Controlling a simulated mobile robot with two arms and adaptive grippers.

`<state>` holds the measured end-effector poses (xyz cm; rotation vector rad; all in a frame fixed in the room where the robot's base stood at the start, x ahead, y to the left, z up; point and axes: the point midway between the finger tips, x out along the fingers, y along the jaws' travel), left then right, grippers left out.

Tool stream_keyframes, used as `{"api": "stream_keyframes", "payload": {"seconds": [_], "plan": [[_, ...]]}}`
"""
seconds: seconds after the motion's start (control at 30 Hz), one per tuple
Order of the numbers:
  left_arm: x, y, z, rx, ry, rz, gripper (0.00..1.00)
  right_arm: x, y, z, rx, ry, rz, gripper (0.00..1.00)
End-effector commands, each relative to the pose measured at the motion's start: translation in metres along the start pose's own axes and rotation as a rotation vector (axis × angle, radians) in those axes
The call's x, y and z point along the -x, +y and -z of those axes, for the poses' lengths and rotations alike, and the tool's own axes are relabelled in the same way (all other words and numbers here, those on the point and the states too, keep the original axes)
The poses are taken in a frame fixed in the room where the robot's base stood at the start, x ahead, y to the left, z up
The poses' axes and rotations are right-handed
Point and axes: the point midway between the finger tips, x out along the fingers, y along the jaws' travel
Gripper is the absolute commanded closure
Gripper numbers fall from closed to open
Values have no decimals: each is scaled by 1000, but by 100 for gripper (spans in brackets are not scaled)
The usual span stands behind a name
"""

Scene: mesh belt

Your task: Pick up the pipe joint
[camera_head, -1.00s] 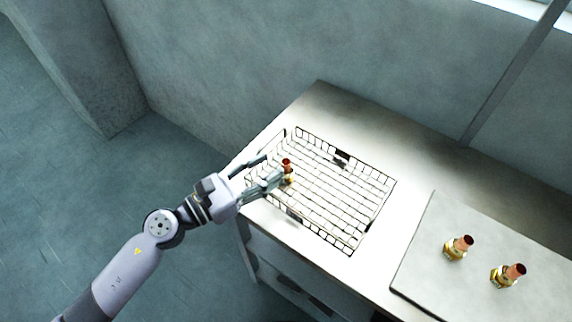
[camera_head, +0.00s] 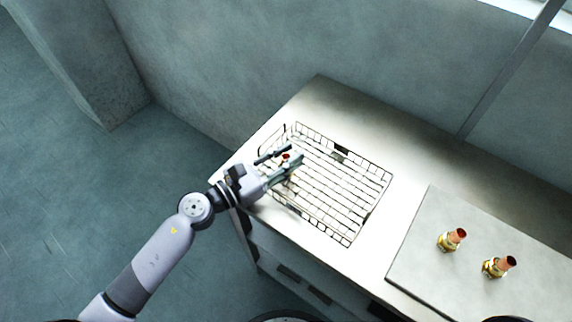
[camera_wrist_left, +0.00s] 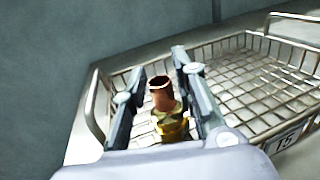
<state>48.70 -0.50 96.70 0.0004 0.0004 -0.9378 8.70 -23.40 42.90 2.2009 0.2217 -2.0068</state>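A pipe joint with a copper top and a brass lower part stands upright in the wire basket (camera_head: 352,236), near its left end. Its copper top (camera_head: 285,156) shows between the fingers of my left gripper (camera_head: 295,151). In the left wrist view, the pipe joint (camera_wrist_left: 162,96) stands between the two open fingers of the gripper (camera_wrist_left: 182,72), with a visible gap on the left finger's side. Its lowest part is hidden by the gripper body. Two more pipe joints (camera_head: 453,239) (camera_head: 499,267) stand on a flat board at the right. My right gripper is out of view.
The basket, also in the left wrist view (camera_wrist_left: 250,97), has a raised wire rim and handles around the gripper. The board (camera_head: 412,262) lies on the pale counter (camera_head: 330,100). A wall runs behind the counter. Most of the basket is empty.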

Motion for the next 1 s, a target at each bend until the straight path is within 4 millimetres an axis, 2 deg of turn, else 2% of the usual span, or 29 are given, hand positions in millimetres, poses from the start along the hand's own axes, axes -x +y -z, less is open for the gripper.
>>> {"api": "stream_keyframes", "payload": {"seconds": [0.03,0.33,0.83,1.0], "plan": [[0,0,0,0,0,0,79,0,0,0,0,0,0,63],[0,0,0,0,0,0,99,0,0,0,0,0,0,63],[0,0,-1,-1,-1,0,100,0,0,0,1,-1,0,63],[0,0,-10,-4,-1,1,100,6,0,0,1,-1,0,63]]}}
